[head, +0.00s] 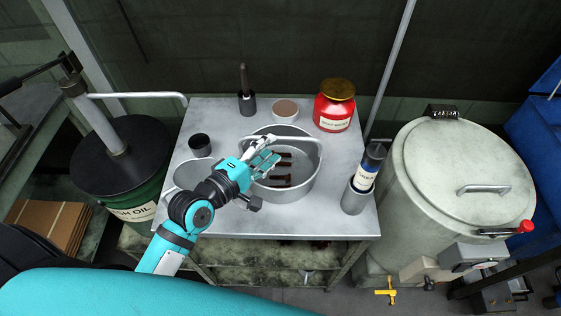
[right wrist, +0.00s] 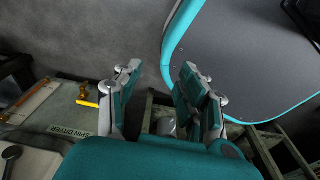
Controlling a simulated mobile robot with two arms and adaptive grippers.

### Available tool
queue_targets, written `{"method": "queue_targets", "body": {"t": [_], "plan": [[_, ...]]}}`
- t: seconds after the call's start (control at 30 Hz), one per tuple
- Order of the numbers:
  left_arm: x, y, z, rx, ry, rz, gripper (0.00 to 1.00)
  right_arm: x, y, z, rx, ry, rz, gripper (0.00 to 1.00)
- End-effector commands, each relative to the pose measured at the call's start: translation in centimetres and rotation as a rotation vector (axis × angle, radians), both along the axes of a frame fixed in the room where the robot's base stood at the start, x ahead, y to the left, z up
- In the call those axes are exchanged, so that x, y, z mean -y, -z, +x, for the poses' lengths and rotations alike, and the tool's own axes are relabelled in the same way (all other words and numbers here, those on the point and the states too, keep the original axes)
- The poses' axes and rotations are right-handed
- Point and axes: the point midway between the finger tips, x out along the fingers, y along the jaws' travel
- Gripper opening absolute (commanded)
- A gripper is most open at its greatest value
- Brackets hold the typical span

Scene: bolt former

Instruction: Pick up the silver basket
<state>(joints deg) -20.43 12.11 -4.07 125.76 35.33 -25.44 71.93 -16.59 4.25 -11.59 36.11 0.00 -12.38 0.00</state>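The silver basket (head: 308,178) is a round metal pot with an arched handle across its top, standing on the metal table in the head view. Several dark reddish-brown bolts (head: 281,178) lie inside it. My left gripper (head: 271,152) is over the left part of the basket, close to the handle. Its fingers look spread apart, and I see nothing held between them. The gripper hides part of the basket's left rim and handle. My right gripper (right wrist: 158,88) shows in the right wrist view with its fingers apart and empty.
The metal table (head: 222,118) also bears a red jar (head: 335,112), a small brown-topped container (head: 285,110), dark cups and a labelled bottle in a grey holder (head: 355,197). A large spin dryer (head: 455,165) stands right, an oil drum (head: 140,192) left.

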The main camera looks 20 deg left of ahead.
Motion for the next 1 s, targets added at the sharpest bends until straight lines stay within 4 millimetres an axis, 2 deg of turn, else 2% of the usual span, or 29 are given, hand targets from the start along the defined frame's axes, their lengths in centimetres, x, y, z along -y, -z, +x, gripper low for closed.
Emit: {"method": "queue_targets", "body": {"t": [0.13,0.3,0.43,0.63,0.9,1.0], "plan": [[0.5,-0.1,1.9,0.002,0.0,0.0,0.38,0.4,-0.7,0.1,0.0,0.001,-0.005,0.4],[1.2,0.3,4.1,0.002,0.0,-0.001,0.38,0.8,-1.0,-1.2,-0.02,0.001,-0.011,0.4],[1.4,0.6,4.8,0.001,-0.001,0.0,0.38,0.9,-1.0,-2.1,-0.034,0.001,-0.013,0.4],[1.4,0.6,4.8,0.0,-0.001,0.001,0.38,0.9,-0.9,-2.1,-0.035,0.001,-0.014,0.4],[1.4,0.6,4.8,0.0,-0.001,0.001,0.03,0.9,-1.0,-1.6,-0.026,0.001,-0.012,0.4],[1.4,0.6,4.8,0.0,-0.001,0.001,0.0,0.9,-1.0,-1.3,-0.022,0.001,-0.012,0.4]]}}
